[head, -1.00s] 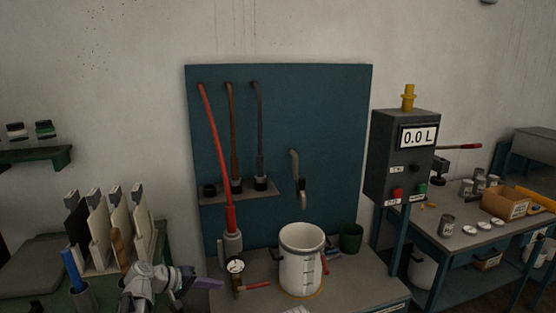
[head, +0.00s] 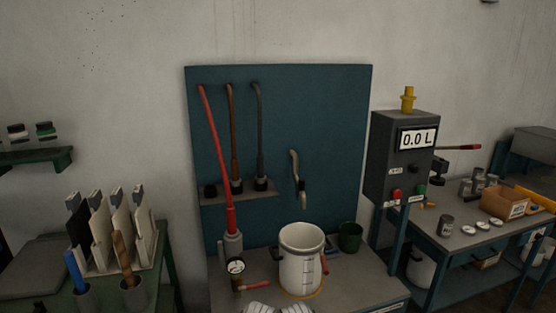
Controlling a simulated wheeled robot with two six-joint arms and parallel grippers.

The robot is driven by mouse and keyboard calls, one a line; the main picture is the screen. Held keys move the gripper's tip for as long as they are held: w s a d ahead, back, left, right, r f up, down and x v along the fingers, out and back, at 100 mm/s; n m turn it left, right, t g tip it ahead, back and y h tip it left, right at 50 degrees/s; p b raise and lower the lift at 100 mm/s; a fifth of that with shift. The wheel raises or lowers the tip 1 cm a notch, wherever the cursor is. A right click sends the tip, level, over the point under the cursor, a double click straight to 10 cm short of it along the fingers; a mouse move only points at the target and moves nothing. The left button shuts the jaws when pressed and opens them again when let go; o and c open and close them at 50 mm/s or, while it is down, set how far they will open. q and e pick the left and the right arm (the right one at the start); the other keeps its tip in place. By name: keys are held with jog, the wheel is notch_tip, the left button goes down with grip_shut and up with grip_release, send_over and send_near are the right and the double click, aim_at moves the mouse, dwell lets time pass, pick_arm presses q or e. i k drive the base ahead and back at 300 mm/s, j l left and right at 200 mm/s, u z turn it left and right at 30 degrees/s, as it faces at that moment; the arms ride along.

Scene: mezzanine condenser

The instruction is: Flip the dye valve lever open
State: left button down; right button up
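A valve with a round gauge (head: 236,267) stands on the bench at the foot of the red hose. Its red lever (head: 256,286) points sideways to the right, roughly level. The red hose (head: 215,155) runs down the blue board into a grey coupling (head: 232,243) behind the gauge. A white bucket with level marks (head: 301,262) stands to the right of the lever. No gripper fingers show in the head view. A pale ribbed shape (head: 278,308) is cut off at the bottom edge below the lever; I cannot tell what it is.
A brown hose (head: 233,135) and a grey hose (head: 260,130) hang on the blue board (head: 325,115). A grey control box (head: 402,155) reads 0.0 L. A green cup (head: 350,237) stands behind the bucket. Pots and a rack of white boards (head: 143,240) stand at left.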

aim_at(259, 284)
jog(key=i+j, duration=0.2)
jog(key=i, duration=0.2)
jog(key=i+j, duration=0.15)
jog(key=i, duration=0.2)
jog(key=i+l, duration=0.1)
jog(key=l, duration=0.75)
jog(key=i, duration=0.05)
